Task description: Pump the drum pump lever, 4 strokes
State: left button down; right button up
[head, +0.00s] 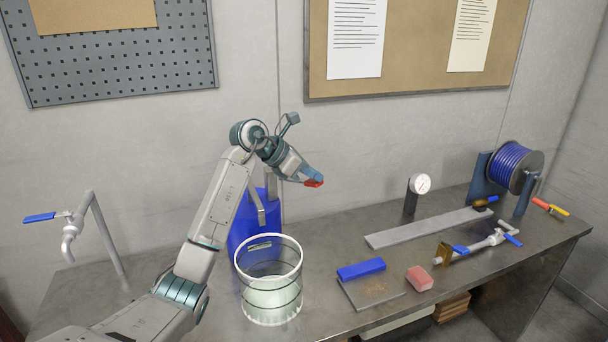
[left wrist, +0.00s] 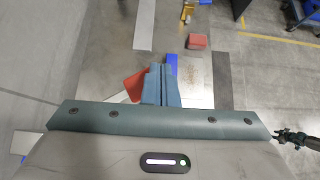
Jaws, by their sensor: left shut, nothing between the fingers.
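The drum pump has a blue body (head: 243,228) standing at the back of the bench, partly hidden behind a clear ringed vessel (head: 268,298). A grey spout (head: 258,207) shows in front of the pump. The red grip (head: 314,184) of the lever shows right at my left gripper (head: 318,176), which is above and right of the pump body. In the left wrist view the left fingers (left wrist: 161,84) are together, with nothing seen between them, and the red grip (left wrist: 134,86) is beside them. I cannot tell whether they touch. The rest of the lever is mostly hidden by my arm.
A pipe with a blue-handled tap (head: 70,230) stands at the left. On the right are a blue block (head: 361,269), a red block (head: 419,279), a gauge (head: 419,184), a valve assembly (head: 480,245) and a hose reel (head: 512,166). The wall is close behind.

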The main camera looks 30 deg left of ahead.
pick_arm(q)
jog(key=shift+r, duration=0.4)
notch_tip(320, 180, up, 7)
jog(key=p, duration=0.4)
jog(key=shift+p, duration=0.35)
dwell(0.5)
